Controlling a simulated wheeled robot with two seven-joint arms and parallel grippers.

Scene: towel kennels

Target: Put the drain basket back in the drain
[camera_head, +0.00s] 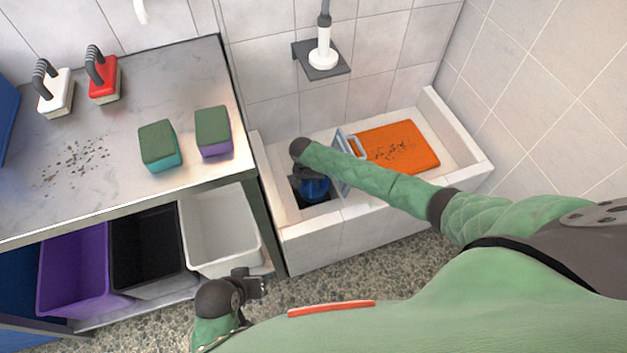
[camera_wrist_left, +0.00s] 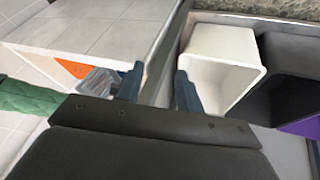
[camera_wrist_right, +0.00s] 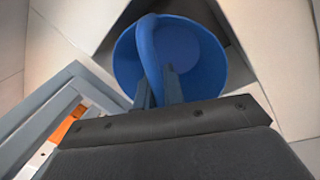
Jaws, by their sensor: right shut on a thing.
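The drain basket (camera_head: 315,191) is blue and round with an arched handle. It fills the middle of the right wrist view (camera_wrist_right: 195,55). My right gripper (camera_wrist_right: 160,85) is shut on the basket's handle. The basket shows in or just over the dark square drain opening (camera_head: 299,196) in the left part of the tiled basin; I cannot tell whether it touches the bottom. My left gripper (camera_head: 262,284) is open and empty, in front of the white bin; its two fingers stand apart in the left wrist view (camera_wrist_left: 160,88).
A grey grate (camera_head: 345,160) stands upright beside the drain, close to my right arm. An orange dustpan-like board (camera_head: 405,137) with dark crumbs lies in the basin's right part. A steel table (camera_head: 110,140) with sponges and brushes stands left, bins (camera_head: 215,262) below.

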